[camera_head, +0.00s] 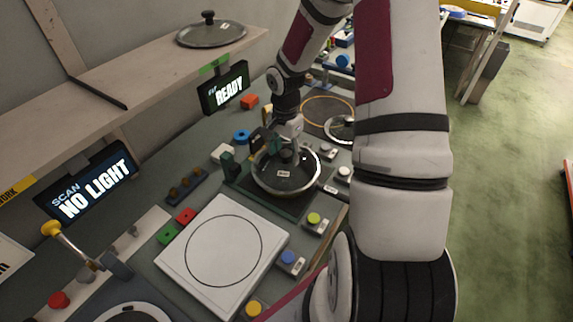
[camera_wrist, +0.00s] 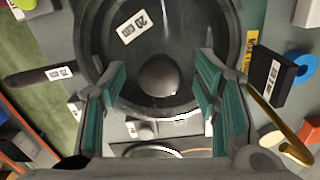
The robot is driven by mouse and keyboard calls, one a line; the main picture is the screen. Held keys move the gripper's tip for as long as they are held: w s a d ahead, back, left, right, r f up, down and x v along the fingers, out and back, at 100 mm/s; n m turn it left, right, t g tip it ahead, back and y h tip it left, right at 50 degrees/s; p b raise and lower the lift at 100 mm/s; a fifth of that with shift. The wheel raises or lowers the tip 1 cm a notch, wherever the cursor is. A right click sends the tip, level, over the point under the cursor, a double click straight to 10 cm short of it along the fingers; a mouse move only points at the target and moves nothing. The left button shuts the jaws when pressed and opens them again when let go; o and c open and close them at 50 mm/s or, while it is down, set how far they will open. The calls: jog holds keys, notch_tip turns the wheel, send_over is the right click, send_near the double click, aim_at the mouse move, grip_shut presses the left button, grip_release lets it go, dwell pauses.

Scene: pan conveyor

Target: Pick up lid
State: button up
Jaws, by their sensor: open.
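A round dark lid (camera_head: 290,182) with a pale rim, a white label and a round knob sits on a pan on the bench in the head view. In the wrist view the lid (camera_wrist: 185,35) fills the upper middle, with its dark knob (camera_wrist: 158,75) between the fingers. The pan's handle (camera_wrist: 40,76) sticks out to the left there. My gripper (camera_wrist: 161,80) is open, its teal fingers on either side of the knob with gaps visible. In the head view my gripper (camera_head: 285,150) is right over the lid and partly covers it.
Another knobbed lid (camera_head: 212,36) lies on the wooden shelf (camera_head: 150,80). A white plate (camera_head: 265,265) with a drawn circle lies in front of the pan. Button boxes (camera_head: 314,222) stand close to its right. A black block (camera_wrist: 270,80) and a blue ring (camera_wrist: 305,68) are beside it.

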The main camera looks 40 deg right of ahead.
jog(key=shift+f, duration=0.6)
grip_shut()
jog(key=shift+r, duration=0.1)
